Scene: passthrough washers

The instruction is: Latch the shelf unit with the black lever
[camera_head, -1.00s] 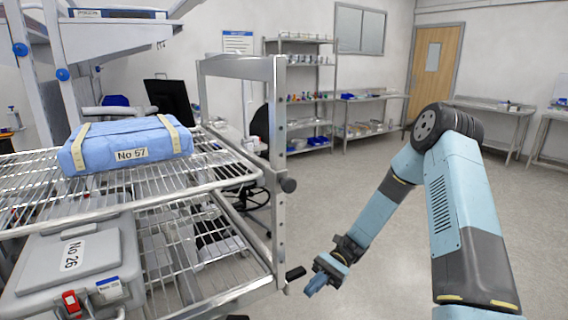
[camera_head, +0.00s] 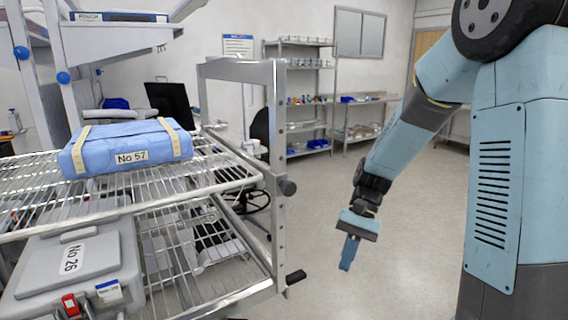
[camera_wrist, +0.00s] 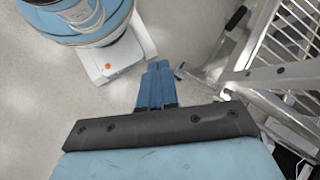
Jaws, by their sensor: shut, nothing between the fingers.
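The shelf unit (camera_head: 279,225) is a metal frame with wire shelves on the left of the head view. Its black lever (camera_head: 295,277) sticks out to the right near the bottom of the front post. My gripper (camera_head: 347,258) hangs to the right of the post, pointing down, apart from the lever. Its blue fingers are together and empty, as the wrist view (camera_wrist: 157,82) also shows. In the wrist view the shelf unit (camera_wrist: 282,74) is at the right, with a black handle-like part (camera_wrist: 236,18) on it; I cannot tell whether this is the lever.
A black knob (camera_head: 288,187) sits higher on the post. A blue pack (camera_head: 125,146) lies on the upper wire shelf, and a grey case (camera_head: 70,268) is below. The floor (camera_head: 400,230) right of the unit is clear. Stocked shelving (camera_head: 306,95) stands far behind.

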